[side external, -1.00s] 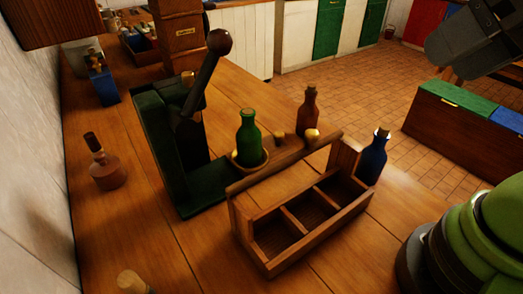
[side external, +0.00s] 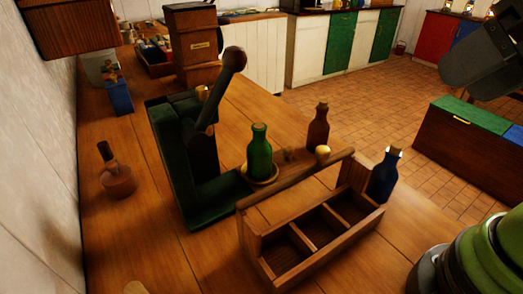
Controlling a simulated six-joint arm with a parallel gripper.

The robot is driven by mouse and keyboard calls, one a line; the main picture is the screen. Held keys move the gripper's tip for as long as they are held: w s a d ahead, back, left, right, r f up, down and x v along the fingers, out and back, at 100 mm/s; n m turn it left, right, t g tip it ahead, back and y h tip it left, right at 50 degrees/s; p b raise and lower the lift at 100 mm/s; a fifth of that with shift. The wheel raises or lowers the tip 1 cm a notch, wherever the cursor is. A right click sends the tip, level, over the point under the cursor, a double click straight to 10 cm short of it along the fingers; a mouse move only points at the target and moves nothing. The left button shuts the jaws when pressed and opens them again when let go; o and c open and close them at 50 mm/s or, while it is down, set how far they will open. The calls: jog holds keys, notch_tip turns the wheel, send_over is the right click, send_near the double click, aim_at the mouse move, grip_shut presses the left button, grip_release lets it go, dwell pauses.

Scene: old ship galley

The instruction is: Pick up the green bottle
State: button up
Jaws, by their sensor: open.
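My gripper (side external: 458,76) shows partly as dark grey parts at the upper right edge, far to the right of the bottle and higher in the picture. It is open and not touching the bottle. The rest of it is cut off by the frame.
A wooden carrier (side external: 310,240) with empty compartments and a raised handle stands in front of the bottle. A brown bottle (side external: 318,128) and a blue bottle (side external: 384,176) stand to the right. A stoppered flask (side external: 118,180) is at left. The front left counter is mostly clear.

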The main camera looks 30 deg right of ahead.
jog(key=shift+o, duration=0.2)
jog(key=m+g+h, duration=0.3)
jog(key=m, duration=3.2)
send_over(258, 124)
jog(key=s, duration=0.2)
jog(key=f, duration=1.2)
jog(key=shift+s+a+f, duration=0.15)
jog(key=shift+a+f, duration=0.05)
jog(key=shift+f, duration=0.15)
jog(key=shift+a+f, duration=0.15)
jog(key=shift+f, duration=0.1)
jog(key=x, duration=0.7)
grip_shut()
